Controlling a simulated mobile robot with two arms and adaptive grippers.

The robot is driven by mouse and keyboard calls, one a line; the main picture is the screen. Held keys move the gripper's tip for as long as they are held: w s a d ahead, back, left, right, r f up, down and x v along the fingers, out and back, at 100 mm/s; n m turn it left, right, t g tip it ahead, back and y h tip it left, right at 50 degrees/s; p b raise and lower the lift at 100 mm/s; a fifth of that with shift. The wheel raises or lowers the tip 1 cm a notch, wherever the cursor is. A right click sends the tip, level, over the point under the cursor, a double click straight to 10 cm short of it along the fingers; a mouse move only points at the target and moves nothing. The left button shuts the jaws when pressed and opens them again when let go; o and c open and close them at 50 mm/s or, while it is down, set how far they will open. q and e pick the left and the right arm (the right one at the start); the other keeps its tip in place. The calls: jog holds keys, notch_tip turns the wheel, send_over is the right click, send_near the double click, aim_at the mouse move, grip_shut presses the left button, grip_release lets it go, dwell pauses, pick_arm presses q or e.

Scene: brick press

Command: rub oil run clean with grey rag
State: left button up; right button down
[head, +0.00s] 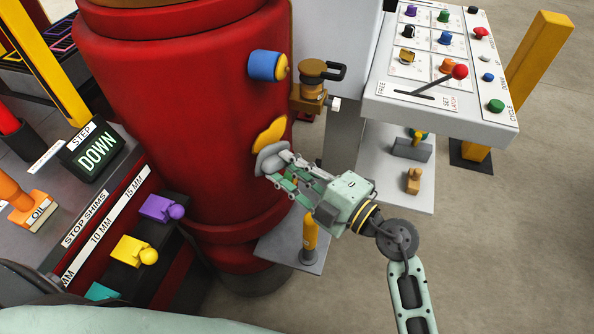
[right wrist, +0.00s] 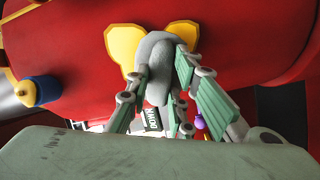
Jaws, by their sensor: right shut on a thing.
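The yellow oil run (head: 269,135) is on the curved side of the red press cylinder (head: 180,110). My right gripper (head: 280,168) is shut on the grey rag (head: 270,156), a rounded pad. In the head view the rag is at the lower edge of the oil run, against or very close to the red surface. In the right wrist view the rag (right wrist: 157,58) covers the middle of the oil run (right wrist: 121,45), and yellow shows on both sides of it. Whether the rag presses on the surface cannot be told. My left gripper is not in view.
A blue and yellow fitting (head: 264,65) sticks out above the oil run. A brass valve (head: 313,80) and the control panel (head: 440,100) stand right of it. A yellow upright cylinder (head: 309,238) stands below my right gripper. Shim blocks (head: 158,208) are at lower left.

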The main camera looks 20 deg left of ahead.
jog(key=shift+p+x, duration=0.45)
jog(key=shift+x, duration=0.6)
dwell(0.5)
